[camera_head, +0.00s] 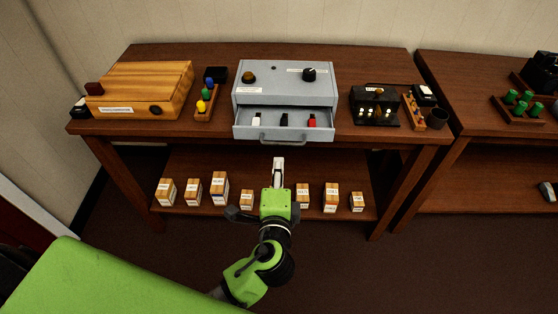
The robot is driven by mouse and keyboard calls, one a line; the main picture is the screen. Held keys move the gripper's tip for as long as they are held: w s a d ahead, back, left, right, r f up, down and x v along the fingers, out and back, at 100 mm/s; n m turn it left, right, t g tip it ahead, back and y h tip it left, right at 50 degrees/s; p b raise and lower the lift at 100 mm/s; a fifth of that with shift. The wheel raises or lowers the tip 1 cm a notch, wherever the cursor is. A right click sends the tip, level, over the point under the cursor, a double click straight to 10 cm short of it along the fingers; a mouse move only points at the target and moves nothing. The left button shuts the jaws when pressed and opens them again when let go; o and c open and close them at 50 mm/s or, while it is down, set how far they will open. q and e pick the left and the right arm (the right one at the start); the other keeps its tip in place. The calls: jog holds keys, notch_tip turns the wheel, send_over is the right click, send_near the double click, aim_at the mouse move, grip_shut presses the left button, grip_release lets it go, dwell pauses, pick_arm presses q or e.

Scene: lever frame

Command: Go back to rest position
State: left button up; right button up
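My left gripper (279,166) is in front of the table, just below the handle of an open drawer in the picture. It appears as a narrow pale bar beyond my green wrist, and I cannot tell whether its fingers are apart or together. No object shows in it. The grey lever box (285,88) stands on the table with its drawer (284,136) pulled out. Black, white and red switch-like pieces show inside the drawer. My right gripper is not in view.
The brown table (220,50) also bears a wooden box (150,85), a rack of coloured knobs (206,103) and a black switch panel (374,106). Several labelled blocks (218,188) stand on the lower shelf (250,165). A second table (460,80) is at right. Floor is clear at lower right.

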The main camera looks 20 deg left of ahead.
pick_arm(q)
jog(key=shift+s, duration=0.1)
dwell(0.4)
jog(key=s+a+f+n+g+h, duration=0.1)
jog(key=s+f+g, duration=0.25)
jog(key=f, duration=0.85)
jog(key=s+a+f+n+g+h, duration=0.15)
jog(key=s+f, duration=0.25)
jog(key=f, duration=0.7)
jog(key=s+f+g, duration=0.3)
jog(key=f, duration=0.9)
jog(key=s+a+f+n+g, duration=0.1)
jog(key=s+f+n+g, duration=0.1)
jog(key=s+f, duration=0.4)
jog(key=s+a+f+n+g+h, duration=0.1)
jog(key=s+f+n, duration=0.3)
jog(key=s, duration=1.1)
jog(key=s+a+f+n+g, duration=0.3)
jog(key=s+f+n, duration=0.1)
jog(key=s+f, duration=0.5)
jog(key=shift+s+a+h, duration=0.25)
jog(key=shift+s+h, duration=0.1)
jog(key=shift+s, duration=0.55)
